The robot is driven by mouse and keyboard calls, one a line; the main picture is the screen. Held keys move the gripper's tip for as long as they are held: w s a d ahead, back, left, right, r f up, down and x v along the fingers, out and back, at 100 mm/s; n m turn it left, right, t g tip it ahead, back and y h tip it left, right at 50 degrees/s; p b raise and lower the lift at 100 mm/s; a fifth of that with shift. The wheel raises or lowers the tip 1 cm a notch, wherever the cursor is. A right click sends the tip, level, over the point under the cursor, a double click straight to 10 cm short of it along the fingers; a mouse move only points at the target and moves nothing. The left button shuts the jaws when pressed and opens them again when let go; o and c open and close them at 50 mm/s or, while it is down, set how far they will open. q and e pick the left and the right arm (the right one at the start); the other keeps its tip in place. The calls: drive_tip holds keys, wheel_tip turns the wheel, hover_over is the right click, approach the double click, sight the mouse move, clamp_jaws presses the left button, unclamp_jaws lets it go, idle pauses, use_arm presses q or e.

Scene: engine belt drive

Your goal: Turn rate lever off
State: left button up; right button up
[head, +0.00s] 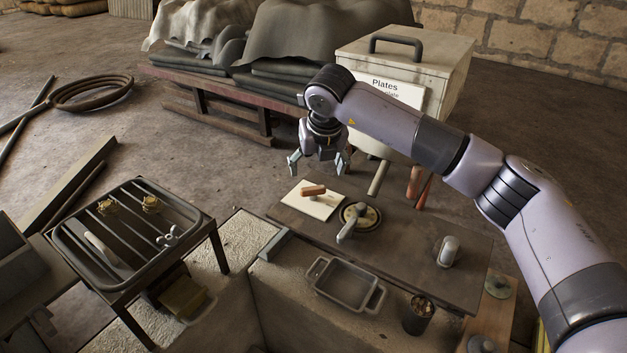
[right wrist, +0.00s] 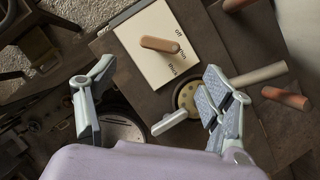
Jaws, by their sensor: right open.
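A cream plate (head: 323,208) lies on the dark bench top. It bears a short brown wooden lever (head: 313,190). My right gripper (head: 318,168) hangs open and empty above and behind the plate, apart from the lever. Its spread fingers (right wrist: 155,92) also show in the right wrist view. My left gripper is not in view.
A round dial with a metal handle (head: 350,222) sits right of the plate. A grey tray (head: 345,285), a dark cup (head: 418,315) and a rounded metal piece (head: 448,251) stand nearby. A grated metal stand (head: 130,235) is left. A "Plates" box (head: 440,75) stands behind my right arm.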

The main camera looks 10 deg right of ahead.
sight(313, 188)
drive_tip(key=p+x, duration=0.1)
drive_tip(key=x, duration=0.4)
drive_tip(key=shift+w+f, duration=0.2)
drive_tip(key=shift+f, duration=0.1)
drive_tip(key=shift+p+x, duration=0.5)
drive_tip(key=shift+x, duration=0.6)
drive_tip(key=shift+w+f, duration=0.3)
drive_tip(key=shift+f, duration=0.45)
drive_tip(key=c, duration=1.1)
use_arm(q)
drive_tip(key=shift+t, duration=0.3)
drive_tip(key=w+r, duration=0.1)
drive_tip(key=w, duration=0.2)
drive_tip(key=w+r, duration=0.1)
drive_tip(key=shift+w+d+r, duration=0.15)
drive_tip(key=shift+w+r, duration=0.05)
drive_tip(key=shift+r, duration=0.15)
use_arm(e)
drive_tip(key=shift+c, duration=0.3)
